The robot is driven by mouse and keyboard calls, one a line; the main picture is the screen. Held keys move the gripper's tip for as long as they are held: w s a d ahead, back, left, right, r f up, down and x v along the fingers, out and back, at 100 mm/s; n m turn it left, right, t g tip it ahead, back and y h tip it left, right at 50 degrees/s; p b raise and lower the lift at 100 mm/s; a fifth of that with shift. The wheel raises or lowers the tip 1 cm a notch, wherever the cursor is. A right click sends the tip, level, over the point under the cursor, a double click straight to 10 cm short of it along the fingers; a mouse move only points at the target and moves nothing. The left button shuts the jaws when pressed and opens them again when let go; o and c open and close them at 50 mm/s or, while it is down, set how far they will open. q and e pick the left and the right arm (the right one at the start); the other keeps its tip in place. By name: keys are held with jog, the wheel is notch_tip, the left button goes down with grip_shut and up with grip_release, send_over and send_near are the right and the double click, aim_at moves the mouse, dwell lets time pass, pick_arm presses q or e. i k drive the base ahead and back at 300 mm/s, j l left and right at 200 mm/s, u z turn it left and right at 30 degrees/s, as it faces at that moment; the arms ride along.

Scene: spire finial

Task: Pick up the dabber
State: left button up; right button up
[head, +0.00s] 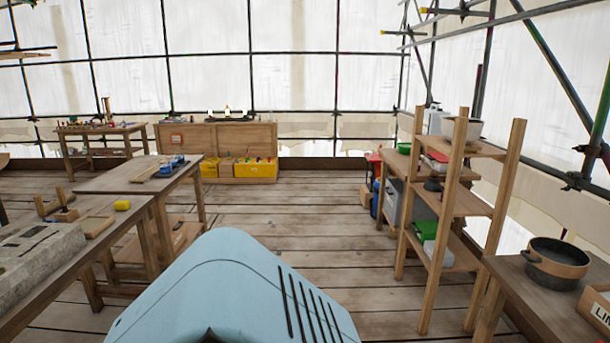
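I cannot make out a dabber for certain in the head view. Small tools and items lie on the left workbench, among them a yellow block (122,205) and wooden pieces, but none is clearly a dabber. More small items, too small to tell apart, stand on the far left table (127,131). Neither of my grippers is in view.
Left stand a workbench with a stone block (38,262) and a table with a blue tool (172,166). A wooden shelf (465,200) and a bench with a dark pot (555,262) stand right. The plank floor (310,225) between is clear. Yellow crates (255,170) sit at the back.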

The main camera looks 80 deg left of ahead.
aim_at(59, 188)
jog(key=u, duration=4.05)
